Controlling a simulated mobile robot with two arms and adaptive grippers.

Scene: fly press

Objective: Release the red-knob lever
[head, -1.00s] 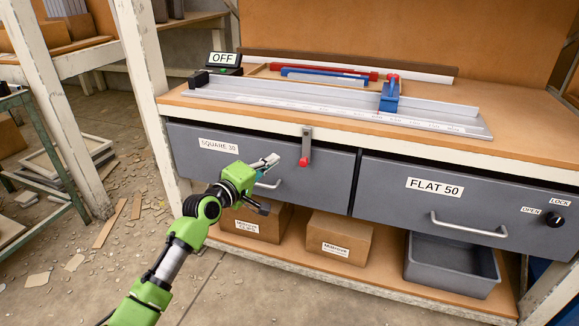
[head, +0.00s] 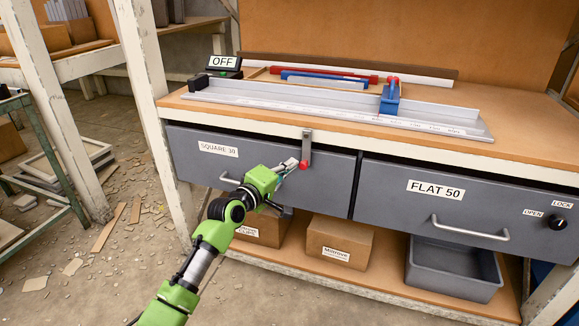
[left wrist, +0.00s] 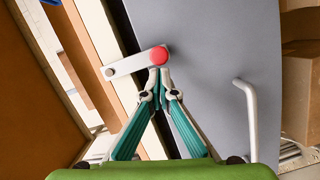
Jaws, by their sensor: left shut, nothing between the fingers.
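The lever (head: 307,142) is a short grey bar on the bench's front edge. It hangs down over the front of the SQUARE 30 drawer (head: 240,165), with its red knob (head: 304,166) at the lower end. My left gripper (head: 292,165) is shut and empty, its fingertips just left of the knob. In the left wrist view the closed fingertips (left wrist: 160,78) lie close to the red knob (left wrist: 159,55), and the grey lever bar (left wrist: 130,64) runs left from it. I cannot tell whether the fingertips touch the knob. My right gripper is not in view.
The FLAT 50 drawer (head: 412,202) is to the right, with a LOCK/OPEN switch (head: 557,220). A metal cutting guide (head: 310,101) with a blue slider (head: 390,97) lies on the bench. Boxes (head: 337,242) and a grey tray (head: 453,268) stand on the shelf below.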

